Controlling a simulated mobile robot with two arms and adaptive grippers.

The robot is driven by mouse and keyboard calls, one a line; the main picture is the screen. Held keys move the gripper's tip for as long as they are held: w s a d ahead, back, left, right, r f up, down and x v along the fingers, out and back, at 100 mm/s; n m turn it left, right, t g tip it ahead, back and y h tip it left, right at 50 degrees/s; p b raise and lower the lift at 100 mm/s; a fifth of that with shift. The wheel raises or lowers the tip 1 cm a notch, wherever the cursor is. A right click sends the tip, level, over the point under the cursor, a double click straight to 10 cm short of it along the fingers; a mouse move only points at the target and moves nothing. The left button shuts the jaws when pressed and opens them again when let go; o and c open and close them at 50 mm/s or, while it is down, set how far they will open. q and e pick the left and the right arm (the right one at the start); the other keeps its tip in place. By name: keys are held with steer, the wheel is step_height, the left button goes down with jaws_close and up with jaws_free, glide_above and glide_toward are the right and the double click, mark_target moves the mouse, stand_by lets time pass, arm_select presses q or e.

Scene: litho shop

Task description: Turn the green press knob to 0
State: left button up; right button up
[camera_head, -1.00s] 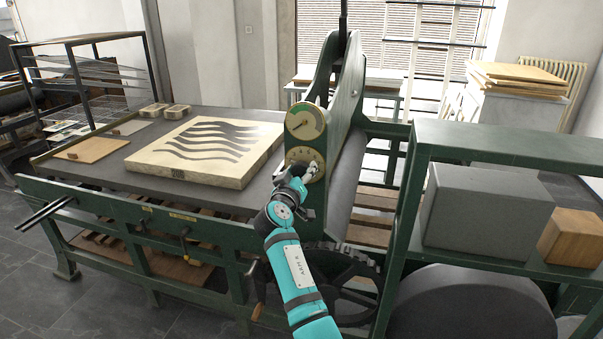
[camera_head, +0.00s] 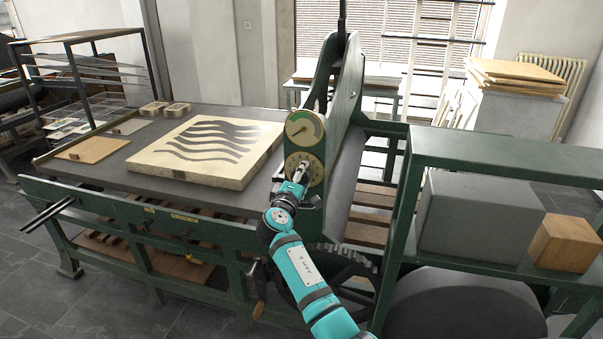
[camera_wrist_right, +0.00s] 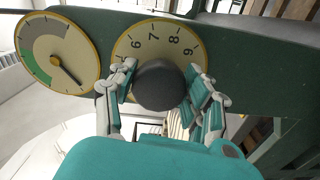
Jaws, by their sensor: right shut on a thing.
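The numbered dial (camera_head: 317,166) is a cream disc with a yellow rim on the green press's side frame. In the right wrist view the dial (camera_wrist_right: 148,36) shows 6, 7, 8 and 9 along its visible edge; the rest is hidden. A round dark grey knob (camera_wrist_right: 159,85) stands at its centre. My right gripper (camera_head: 300,170) is shut on the knob, one finger on each side. It also shows in the right wrist view (camera_wrist_right: 160,88). The knob's pointer and the 0 mark cannot be made out. My left gripper is not in view.
A gauge (camera_head: 304,127) with a green sector and dark needle sits just above the dial. A pale stone (camera_head: 205,152) with dark wavy bands lies on the press bed (camera_head: 103,180) to the left. A green rack (camera_head: 480,150) with a grey block (camera_head: 478,215) stands to the right.

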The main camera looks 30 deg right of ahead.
steer(key=shift+r+n+p, duration=0.15)
steer(key=shift+n+p, duration=0.2)
steer(key=shift+n, duration=0.45)
steer(key=o, duration=1.2)
steer(key=shift+w, duration=0.1)
steer(key=shift+a, duration=0.1)
steer(key=v, duration=1.2)
